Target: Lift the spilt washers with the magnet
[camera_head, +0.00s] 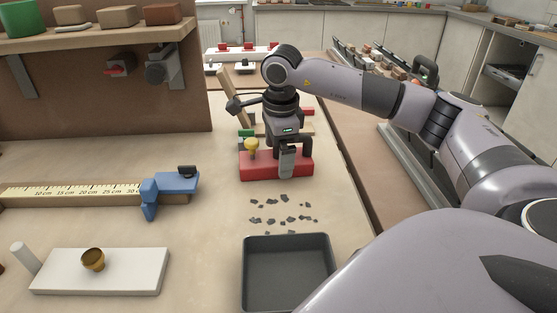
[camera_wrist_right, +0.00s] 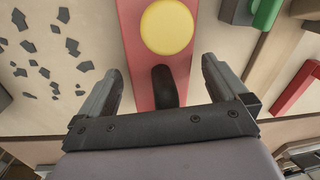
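The magnet is a red block (camera_head: 262,174) with a yellow knob (camera_head: 251,146) and a dark handle (camera_head: 305,144) on top. In the right wrist view the red block (camera_wrist_right: 136,45), round yellow knob (camera_wrist_right: 167,27) and dark handle (camera_wrist_right: 163,82) show from above. My right gripper (camera_head: 287,165) points down over the block; its fingers (camera_wrist_right: 158,78) are apart on either side of the handle, with gaps showing. The spilt washers (camera_head: 289,219), dark flat pieces, lie scattered on the bench in front of the block. They also show left of it in the wrist view (camera_wrist_right: 85,66). My left gripper is out of view.
A dark, empty tray (camera_head: 328,262) stands in front of the washers. A ruler (camera_head: 75,193) with a blue slide (camera_head: 175,183) and a white board (camera_head: 130,271) with a brown cup (camera_head: 93,260) lie to the left. Green and red pieces lie behind the magnet.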

